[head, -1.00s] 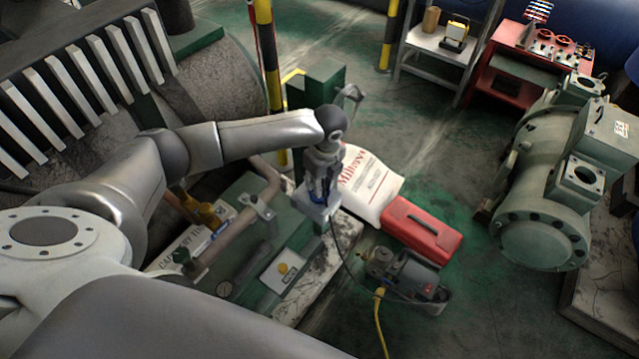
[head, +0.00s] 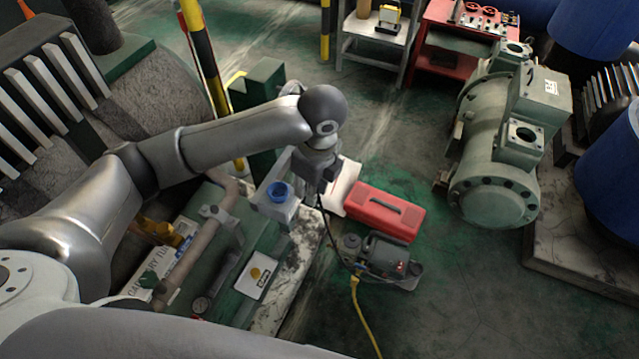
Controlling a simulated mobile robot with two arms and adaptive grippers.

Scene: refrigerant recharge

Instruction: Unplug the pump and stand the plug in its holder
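The pump (head: 386,256) is a dark unit on the floor with a small reddish spot on its side. A black cable (head: 330,232) rises from it to my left gripper (head: 319,187). The gripper points down beside a grey box (head: 273,212) with an open blue round socket (head: 279,191) on top. The fingers appear closed around the plug at the cable's end, just right of the socket and apart from it. The plug itself is mostly hidden by the fingers. I cannot make out the plug's holder. My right gripper is not in view.
A yellow hose (head: 366,318) runs from the pump. A large green compressor (head: 492,190) stands right. A grey shelf (head: 372,42) and red cart (head: 440,55) stand behind. Floor right of the pump is clear.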

